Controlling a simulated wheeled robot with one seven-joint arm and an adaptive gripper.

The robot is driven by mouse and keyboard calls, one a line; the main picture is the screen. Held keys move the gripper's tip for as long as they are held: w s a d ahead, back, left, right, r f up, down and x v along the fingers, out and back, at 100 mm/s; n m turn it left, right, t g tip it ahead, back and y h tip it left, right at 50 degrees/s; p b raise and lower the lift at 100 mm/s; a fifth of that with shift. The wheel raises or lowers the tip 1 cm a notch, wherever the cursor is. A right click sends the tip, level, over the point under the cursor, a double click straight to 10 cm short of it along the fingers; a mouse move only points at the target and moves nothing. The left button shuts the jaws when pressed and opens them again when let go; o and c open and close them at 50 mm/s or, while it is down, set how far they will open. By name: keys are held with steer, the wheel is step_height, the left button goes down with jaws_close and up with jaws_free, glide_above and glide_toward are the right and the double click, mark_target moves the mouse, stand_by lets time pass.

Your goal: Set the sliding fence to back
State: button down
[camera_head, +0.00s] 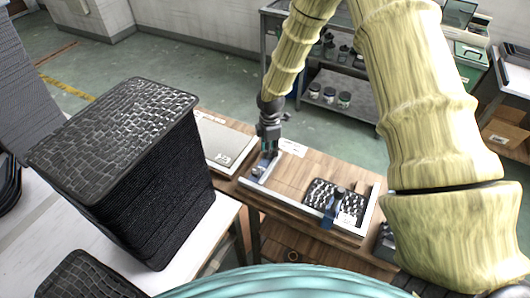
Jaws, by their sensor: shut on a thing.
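The wooden tray panel (290,185) lies on the bench in the middle of the view, with pale raised edges. A small blue and grey piece, which looks like the sliding fence (261,169), sits at the tray's left end. My gripper (268,152) reaches down from above onto this piece and is shut on its upper part. The fingertips are small and dark, so the exact contact is hard to see. A white label (292,147) lies at the tray's far edge, close to my gripper.
A dark rack of small pieces with a blue clip (327,219) stands at the tray's right end. A grey panel (222,140) lies left of the tray. A tall black stack (125,170) stands at the left. The tray's middle is clear.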

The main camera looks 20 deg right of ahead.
steer(key=shift+w+a, duration=0.1)
steer(key=shift+w, duration=0.05)
steer(key=c, duration=1.2)
jaws_free()
steer(key=shift+a, duration=0.1)
steer(key=shift+r, duration=0.25)
step_height(320, 180, up, 12)
steer(key=shift+f, duration=0.25)
